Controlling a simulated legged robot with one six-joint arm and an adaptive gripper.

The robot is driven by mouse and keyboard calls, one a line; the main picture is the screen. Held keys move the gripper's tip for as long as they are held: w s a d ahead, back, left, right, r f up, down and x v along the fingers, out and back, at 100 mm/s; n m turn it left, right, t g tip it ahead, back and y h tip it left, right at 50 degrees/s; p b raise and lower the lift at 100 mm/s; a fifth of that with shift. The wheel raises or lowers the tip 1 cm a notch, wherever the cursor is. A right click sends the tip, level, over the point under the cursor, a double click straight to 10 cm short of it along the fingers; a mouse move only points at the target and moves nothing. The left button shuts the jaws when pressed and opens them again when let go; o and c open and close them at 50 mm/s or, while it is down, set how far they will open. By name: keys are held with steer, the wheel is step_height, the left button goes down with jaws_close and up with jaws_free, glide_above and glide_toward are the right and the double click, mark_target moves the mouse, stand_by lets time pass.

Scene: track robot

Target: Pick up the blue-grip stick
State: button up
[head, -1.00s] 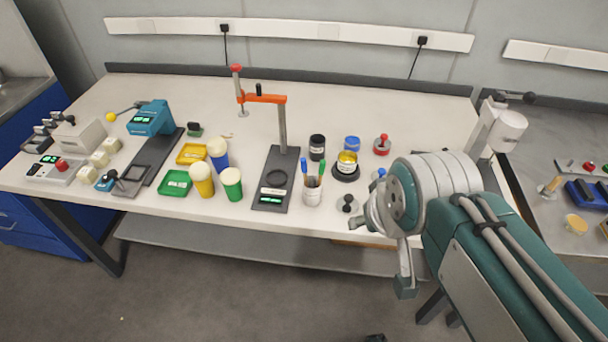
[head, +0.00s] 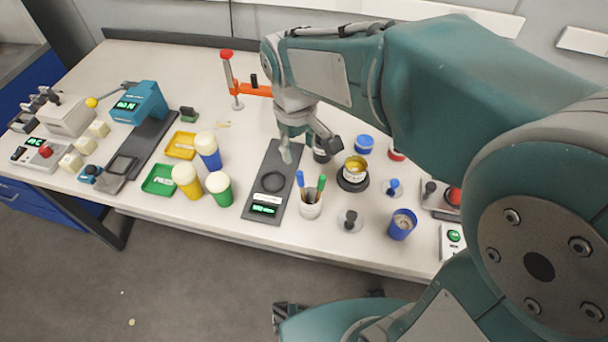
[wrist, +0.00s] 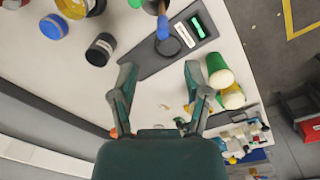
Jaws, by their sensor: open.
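The blue-grip stick (head: 300,179) stands upright in a small white cup (head: 311,206) near the front of the bench. A green-grip stick (head: 321,183) stands beside it in the same cup. In the wrist view the blue grip (wrist: 163,27) shows near the top, beyond my fingertips, with the green grip (wrist: 135,3) at the edge. My gripper (head: 310,150) points down above the bench, behind the cup in the head view. It is open and empty; its two fingers (wrist: 160,67) stand apart in the wrist view, clear of the stick.
A black jar (wrist: 100,50), a yellow-topped pot (head: 355,170) and a blue cup (head: 401,225) stand nearby. White-topped blue, yellow and green containers (head: 220,187) stand further left.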

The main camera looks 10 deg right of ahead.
mark_target(299, 173)
step_height(299, 173, down, 4)
steer(key=shift+s+a+f, duration=0.1)
steer(key=shift+a+f, duration=0.05)
steer(key=shift+f, duration=0.05)
steer(key=f, duration=0.4)
steer(key=shift+d+f, duration=0.3)
steer(key=shift+f, duration=0.6)
steer(key=shift+a, duration=0.1)
jaws_close()
